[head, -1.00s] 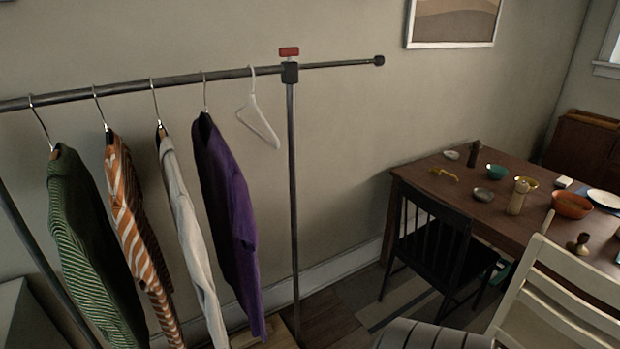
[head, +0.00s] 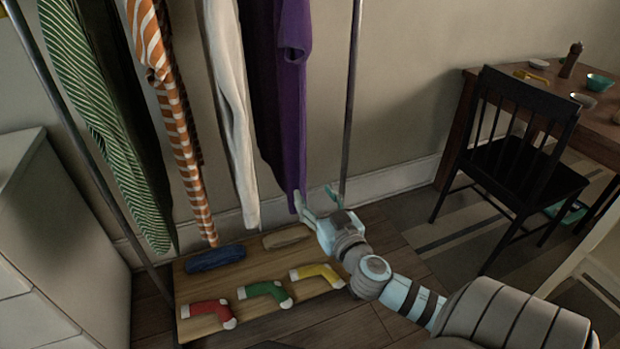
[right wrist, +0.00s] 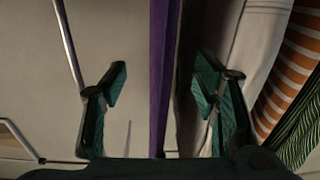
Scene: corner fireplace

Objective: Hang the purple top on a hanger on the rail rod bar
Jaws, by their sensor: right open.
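The purple top (head: 292,110) hangs straight down in the head view; its upper end, its hanger and the rail bar are out of frame. My right gripper (head: 317,198) is open at the lower end of the top, just to its right in the head view. In the right wrist view the top (right wrist: 158,60) is a narrow upright purple strip in line with the gap between the open fingers (right wrist: 161,82). I cannot tell whether the fingers touch it. My left gripper is not in view.
A white garment (head: 228,100), an orange striped one (head: 165,90) and a green striped one (head: 90,100) hang to the left. The rack's post (head: 352,100) stands right of the top. A low wooden shelf (head: 255,308) holds socks. A black chair (head: 515,150) stands right.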

